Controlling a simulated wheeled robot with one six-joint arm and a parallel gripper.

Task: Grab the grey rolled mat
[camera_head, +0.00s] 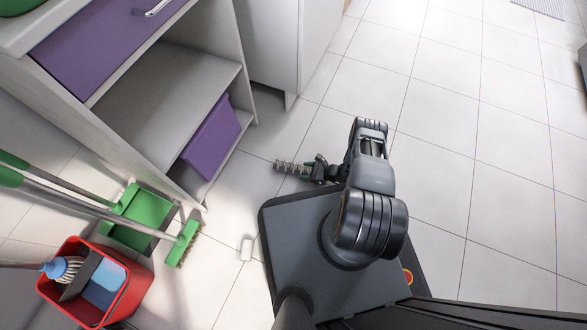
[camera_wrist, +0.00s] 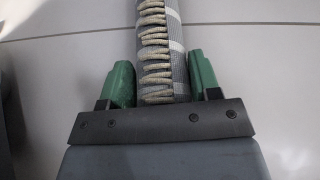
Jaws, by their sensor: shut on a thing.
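The grey rolled mat (camera_wrist: 161,45) is a striped grey roll with beige cord-like loops along it. In the wrist view it runs up from between the green fingers of my gripper (camera_wrist: 162,85), which is shut on it. Its lower end is hidden behind the dark gripper body. In the head view the mat (camera_head: 291,168) sticks out to the left of my gripper (camera_head: 313,171), over the tiled floor. Its height above the floor is hard to tell.
A shelf unit (camera_head: 222,55) with a purple drawer and a purple bin (camera_head: 211,136) stands at the left. A red bucket (camera_head: 130,295), a green dustpan (camera_head: 137,215) and a green brush (camera_head: 183,243) are at the lower left. The tiled floor at the right is mostly clear.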

